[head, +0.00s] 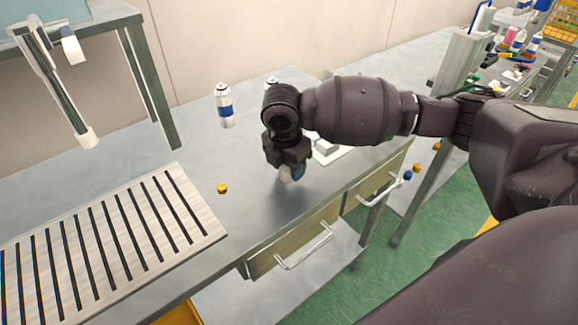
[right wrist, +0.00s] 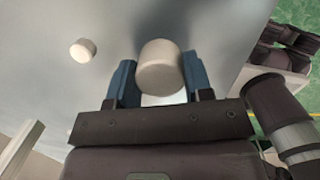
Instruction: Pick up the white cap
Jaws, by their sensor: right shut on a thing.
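My right gripper (head: 290,172) is low over the metal table in the head view. Its two blue fingers (right wrist: 158,84) are shut on a white cap (right wrist: 159,66), which sits between the fingertips in the right wrist view. Another small pale cap (right wrist: 83,50) lies apart, left of the fingers in the right wrist view. My left gripper is not in view.
A slotted plate (head: 195,195) lies on the table at left, with an orange cap (head: 222,188) beside it. A blue-and-white can (head: 224,106) stands behind. A metal stand (head: 150,80) is at upper left. Orange and blue caps (head: 407,175) show at right. The table front has drawers (head: 300,240).

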